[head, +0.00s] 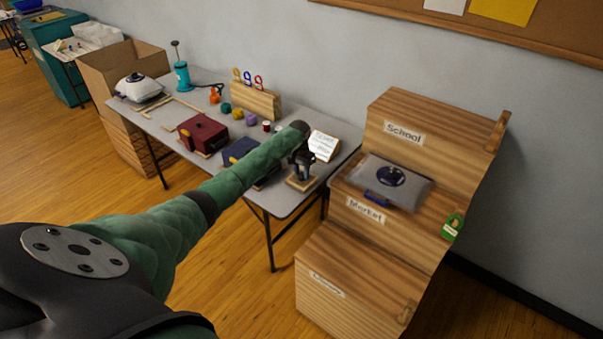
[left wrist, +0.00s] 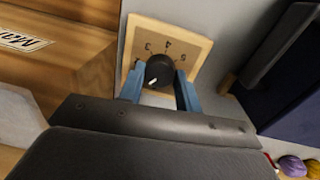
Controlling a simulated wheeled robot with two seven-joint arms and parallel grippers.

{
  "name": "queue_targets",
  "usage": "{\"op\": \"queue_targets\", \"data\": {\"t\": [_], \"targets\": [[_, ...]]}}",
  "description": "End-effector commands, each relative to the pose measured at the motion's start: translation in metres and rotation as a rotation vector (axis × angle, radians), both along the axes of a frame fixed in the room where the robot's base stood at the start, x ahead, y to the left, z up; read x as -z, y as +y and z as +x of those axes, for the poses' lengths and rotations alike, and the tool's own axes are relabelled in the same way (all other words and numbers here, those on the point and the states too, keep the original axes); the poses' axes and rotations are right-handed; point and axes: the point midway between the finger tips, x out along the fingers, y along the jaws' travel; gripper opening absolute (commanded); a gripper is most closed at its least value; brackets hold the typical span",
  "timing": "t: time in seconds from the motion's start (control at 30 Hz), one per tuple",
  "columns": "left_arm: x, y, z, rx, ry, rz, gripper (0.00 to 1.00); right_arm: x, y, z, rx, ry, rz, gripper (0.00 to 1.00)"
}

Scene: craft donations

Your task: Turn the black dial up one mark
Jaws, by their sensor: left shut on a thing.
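The black dial (left wrist: 160,68) sits on a square wooden plate (left wrist: 197,45) with the marks 3, 4 and 5 showing along its far side in the left wrist view. A short white line on the dial points to the lower left of that view, away from those numbers. My left gripper (left wrist: 160,74) is shut on the dial, one blue finger on each side. In the head view my left gripper (head: 303,165) is over the wooden plate (head: 300,183) at the table's right end and hides the dial. My right gripper is in neither view.
A dark blue box (head: 240,150) and a white card (head: 323,146) are close to my left gripper. A maroon box (head: 203,134) is farther left. Stepped wooden shelves (head: 400,130) stand just right of the grey table (head: 285,208).

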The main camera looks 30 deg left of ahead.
Motion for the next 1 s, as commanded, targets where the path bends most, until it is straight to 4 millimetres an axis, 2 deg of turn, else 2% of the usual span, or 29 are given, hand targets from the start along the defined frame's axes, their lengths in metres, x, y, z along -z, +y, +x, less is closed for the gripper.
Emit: {"op": "queue_targets", "data": {"t": [0.4,0.63,0.97,1.0], "targets": [[-0.001,0.000,0.001,0.212,-0.002,0.000,0.11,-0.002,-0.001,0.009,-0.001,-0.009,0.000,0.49],[-0.002,0.000,0.001,0.247,-0.002,0.001,0.11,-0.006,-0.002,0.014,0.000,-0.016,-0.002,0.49],[-0.002,0.000,0.002,0.250,-0.003,0.001,0.11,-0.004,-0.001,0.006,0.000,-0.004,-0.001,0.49],[-0.002,0.000,0.002,0.249,-0.003,0.001,0.35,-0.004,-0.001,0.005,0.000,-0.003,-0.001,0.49]]}}
